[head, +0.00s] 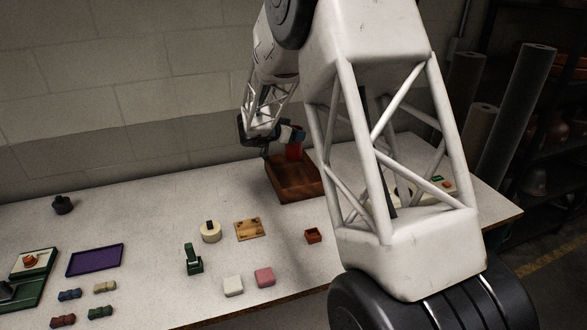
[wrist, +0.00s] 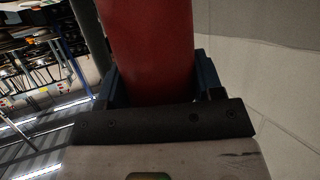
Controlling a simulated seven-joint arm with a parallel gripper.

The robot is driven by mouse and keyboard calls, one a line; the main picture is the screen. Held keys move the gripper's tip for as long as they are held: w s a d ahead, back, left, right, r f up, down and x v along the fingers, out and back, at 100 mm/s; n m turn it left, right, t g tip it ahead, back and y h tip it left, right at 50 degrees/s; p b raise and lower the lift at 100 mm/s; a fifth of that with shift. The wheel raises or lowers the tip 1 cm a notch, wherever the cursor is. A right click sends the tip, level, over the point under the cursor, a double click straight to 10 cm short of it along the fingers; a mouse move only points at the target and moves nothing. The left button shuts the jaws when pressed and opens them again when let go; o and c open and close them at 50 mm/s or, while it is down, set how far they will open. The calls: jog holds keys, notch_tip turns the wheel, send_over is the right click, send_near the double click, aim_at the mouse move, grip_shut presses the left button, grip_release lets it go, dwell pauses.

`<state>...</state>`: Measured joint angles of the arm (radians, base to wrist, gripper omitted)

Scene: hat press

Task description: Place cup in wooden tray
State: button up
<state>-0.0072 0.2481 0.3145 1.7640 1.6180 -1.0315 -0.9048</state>
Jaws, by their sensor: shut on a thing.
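A red cup (head: 294,151) is held over the back part of the wooden tray (head: 297,191) in the head view. The tray is a dark reddish-brown box at the back of the table. My gripper (head: 286,136) is shut on the cup, with blue fingers beside it. In the wrist view the red cup (wrist: 150,45) fills the space between the fingers of my gripper (wrist: 152,85). The head view does not clearly show whether the cup's bottom touches the tray floor.
A small brown box (head: 313,235), a wooden board (head: 249,229), a cream round container (head: 210,232) and a green tool (head: 193,260) stand in front of the tray. A purple tray (head: 95,260) lies at left. My arm hides part of the table's right side.

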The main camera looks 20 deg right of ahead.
aim_at(288, 157)
jog(key=shift+f, duration=3.1)
jog(key=shift+f, duration=1.9)
jog(key=shift+f, duration=0.1)
jog(key=o, duration=1.2)
jog(key=shift+a, duration=0.1)
jog(key=v, duration=1.2)
